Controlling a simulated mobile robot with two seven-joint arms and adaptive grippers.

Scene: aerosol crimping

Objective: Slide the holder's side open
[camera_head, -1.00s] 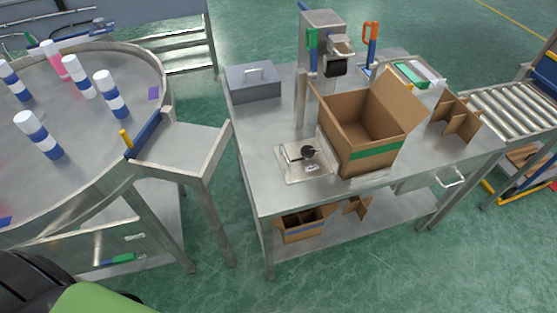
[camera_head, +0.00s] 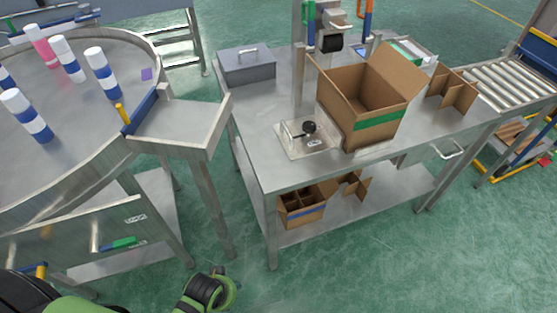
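A small metal fixture (camera_head: 290,150) with a flat base plate sits near the front left of the steel table, just left of the open cardboard box. It looks like the holder. A black round knob (camera_head: 309,128) stands up on it. The fixture is small here, and I cannot tell how far its side is open. Green and black links of my own arm show at the bottom left, well below and left of the fixture. Neither gripper can be seen.
An open cardboard box (camera_head: 372,133) stands right beside the fixture. A grey lidded box (camera_head: 247,68) is at the back left of the steel table (camera_head: 262,110). A round table with blue-and-white bottles (camera_head: 101,75) stands at left. Green floor is free in front.

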